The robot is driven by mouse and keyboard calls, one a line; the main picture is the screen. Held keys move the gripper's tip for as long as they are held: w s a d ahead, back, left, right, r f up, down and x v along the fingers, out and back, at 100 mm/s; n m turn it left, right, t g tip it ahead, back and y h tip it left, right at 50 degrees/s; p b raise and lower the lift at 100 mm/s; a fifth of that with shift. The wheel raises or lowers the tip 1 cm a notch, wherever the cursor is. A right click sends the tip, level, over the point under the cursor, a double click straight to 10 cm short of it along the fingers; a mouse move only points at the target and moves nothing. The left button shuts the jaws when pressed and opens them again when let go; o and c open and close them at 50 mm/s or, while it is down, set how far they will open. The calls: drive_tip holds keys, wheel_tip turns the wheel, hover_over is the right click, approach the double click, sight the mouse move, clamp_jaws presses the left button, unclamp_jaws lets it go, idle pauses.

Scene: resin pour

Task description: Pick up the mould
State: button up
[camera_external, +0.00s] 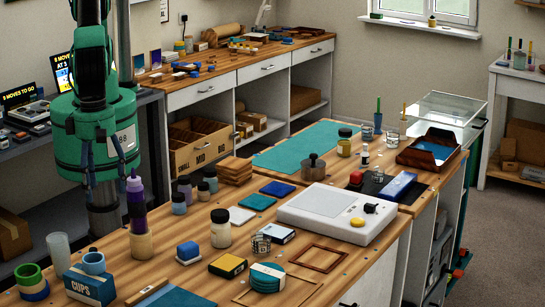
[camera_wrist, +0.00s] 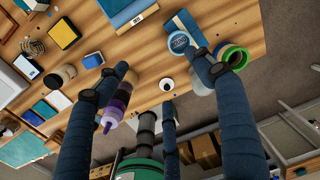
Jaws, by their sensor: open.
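No label or shape shows me for certain which thing is the mould. Flat square pieces in blue (camera_external: 278,188), teal (camera_external: 257,201) and white (camera_external: 240,215) lie in a row on the wooden bench, and a small blue block (camera_external: 188,251) sits nearer. The block also shows in the wrist view (camera_wrist: 93,61), left of my fingers. My gripper (camera_external: 112,195) hangs over the bench's left edge, near a purple-topped bottle (camera_external: 136,200). In the wrist view my gripper (camera_wrist: 160,65) has its fingers wide apart with nothing held; a small white round item (camera_wrist: 167,84) shows below, between them.
Cups (camera_external: 93,263), tape rolls (camera_external: 31,278) and a clear tumbler (camera_external: 58,250) crowd the left corner. A teal mat (camera_external: 300,147) lies mostly clear behind.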

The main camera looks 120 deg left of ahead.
drive_tip(key=s+d+f+m, duration=0.1)
drive_tip(key=d+f+m, duration=0.1)
drive_tip(key=d+f, duration=0.3)
drive_tip(key=shift+s+m+p, duration=0.15)
drive_tip(key=shift+m+p, duration=0.15)
drive_tip(key=shift+f, duration=0.25)
hover_over(93, 258)
drive_tip(key=w+d, duration=0.1)
drive_tip(key=w, duration=0.1)
drive_tip(key=shift+d+f, duration=0.2)
drive_tip(key=shift+f, duration=3.9)
drive_tip(key=shift+f, duration=0.1)
drive_tip(key=shift+f+p, duration=0.65)
drive_tip(key=shift+f, duration=1.9)
drive_tip(key=c, duration=1.4)
drive_tip(key=shift+o, duration=0.2)
